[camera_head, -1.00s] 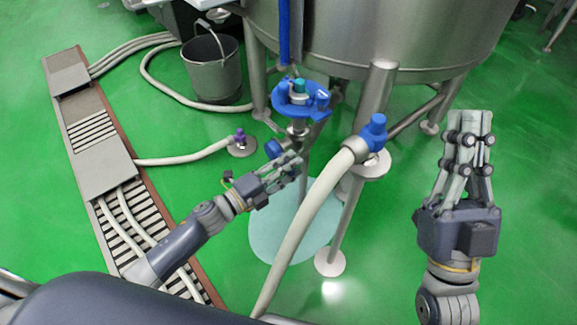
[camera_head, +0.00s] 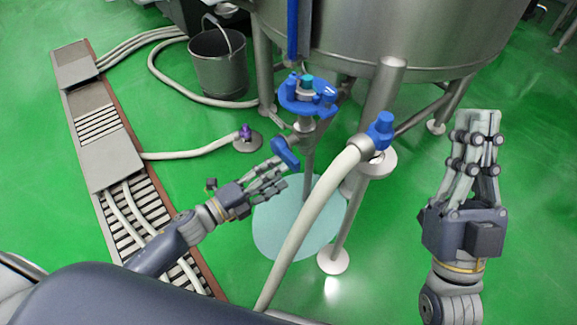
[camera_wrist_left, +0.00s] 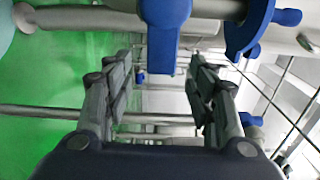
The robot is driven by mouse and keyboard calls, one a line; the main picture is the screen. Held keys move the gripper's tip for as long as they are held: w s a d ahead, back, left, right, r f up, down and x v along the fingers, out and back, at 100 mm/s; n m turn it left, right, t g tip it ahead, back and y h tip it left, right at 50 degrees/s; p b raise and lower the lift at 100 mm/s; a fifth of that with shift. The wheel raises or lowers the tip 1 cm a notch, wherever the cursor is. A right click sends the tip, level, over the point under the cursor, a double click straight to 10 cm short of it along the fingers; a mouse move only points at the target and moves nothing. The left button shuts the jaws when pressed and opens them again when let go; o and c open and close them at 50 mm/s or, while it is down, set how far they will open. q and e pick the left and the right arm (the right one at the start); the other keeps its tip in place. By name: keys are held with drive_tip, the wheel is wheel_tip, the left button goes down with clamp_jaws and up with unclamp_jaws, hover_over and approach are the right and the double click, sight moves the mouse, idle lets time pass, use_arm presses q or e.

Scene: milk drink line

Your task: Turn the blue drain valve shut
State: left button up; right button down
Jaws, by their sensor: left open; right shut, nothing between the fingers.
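The blue valve lever (camera_head: 285,152) sits on the pipework under the tank outlet, slanting down to the right in the head view. In the left wrist view the blue lever (camera_wrist_left: 165,35) hangs at top centre, beyond the fingers and in line with the gap between them. My left gripper (camera_head: 278,178) is open and empty, just below the lever and apart from it. Its two fingers also show in the left wrist view (camera_wrist_left: 160,82). My right gripper (camera_head: 484,118) is shut and empty, raised at the right, far from the lever.
A blue clamp-like fitting (camera_head: 307,96) is above the lever, under the steel tank (camera_head: 400,35). A pale hose (camera_head: 310,222) with a blue-handled valve (camera_head: 381,128) runs right of my left gripper. A bucket (camera_head: 220,75) and a floor drain (camera_head: 112,158) lie left.

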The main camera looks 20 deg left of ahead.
use_arm(q)
drive_tip(key=v, duration=0.5)
drive_tip(key=shift+s+a, duration=0.25)
drive_tip(key=shift+s, duration=0.05)
